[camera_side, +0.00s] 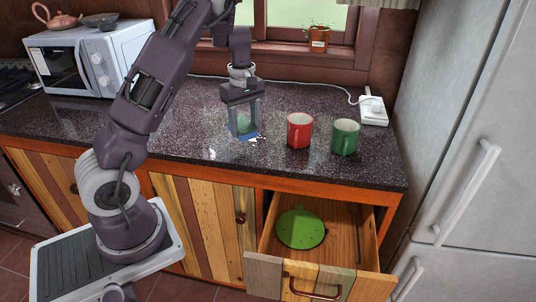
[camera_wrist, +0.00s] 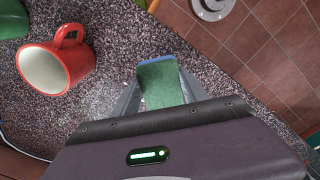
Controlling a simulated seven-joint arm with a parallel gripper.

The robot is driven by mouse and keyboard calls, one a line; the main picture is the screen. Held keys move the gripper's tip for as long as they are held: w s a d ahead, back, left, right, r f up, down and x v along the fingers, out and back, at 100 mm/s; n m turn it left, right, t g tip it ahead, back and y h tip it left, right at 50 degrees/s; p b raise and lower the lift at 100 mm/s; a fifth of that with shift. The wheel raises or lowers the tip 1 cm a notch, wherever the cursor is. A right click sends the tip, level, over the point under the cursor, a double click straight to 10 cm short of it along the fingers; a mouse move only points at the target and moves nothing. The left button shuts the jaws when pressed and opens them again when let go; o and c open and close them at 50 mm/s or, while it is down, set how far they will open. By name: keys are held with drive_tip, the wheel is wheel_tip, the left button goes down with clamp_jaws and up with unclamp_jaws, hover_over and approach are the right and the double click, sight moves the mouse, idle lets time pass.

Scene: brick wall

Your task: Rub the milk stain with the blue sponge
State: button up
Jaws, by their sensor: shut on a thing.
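My gripper (camera_side: 244,128) points down over the dark speckled countertop and is shut on the sponge. The sponge (camera_wrist: 160,84) has a green face and a blue edge in the wrist view, and sits between the two fingers. In the side view the sponge's blue lower edge (camera_side: 246,137) is at or very near the counter surface; I cannot tell whether it touches. A pale, whitish patch, likely the milk stain (camera_wrist: 100,98), shows on the counter left of the sponge in the wrist view. In the side view, glare around the gripper makes the stain hard to separate.
A red mug (camera_side: 299,130) stands right of my gripper, with a green mug (camera_side: 345,137) beyond it. Below, an open drawer (camera_side: 356,236) holds a green lid-like disc (camera_side: 300,227). A microwave (camera_side: 88,58) is at left, a power strip (camera_side: 373,111) at back right.

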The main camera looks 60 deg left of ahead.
sight(262, 143)
drive_tip(key=a+r, duration=0.2)
drive_tip(key=a, duration=0.5)
drive_tip(key=shift+w+d+f, duration=0.1)
drive_tip(key=shift+d+f, duration=0.1)
drive_tip(key=shift+f, duration=1.5)
drive_tip(key=shift+w+d+f, duration=0.1)
drive_tip(key=shift+d+f, duration=0.05)
drive_tip(key=shift+f, duration=1.55)
drive_tip(key=shift+w+d+f, duration=0.3)
drive_tip(key=shift+w+f, duration=0.05)
drive_tip(key=shift+f, duration=0.3)
drive_tip(key=shift+c, duration=0.7)
drive_tip(key=shift+w+d, duration=2.5)
drive_tip(key=shift+s+a, duration=2.8)
drive_tip(key=shift+a, duration=0.05)
wheel_tip(262, 143, up, 8)
drive_tip(key=shift+r, duration=0.1)
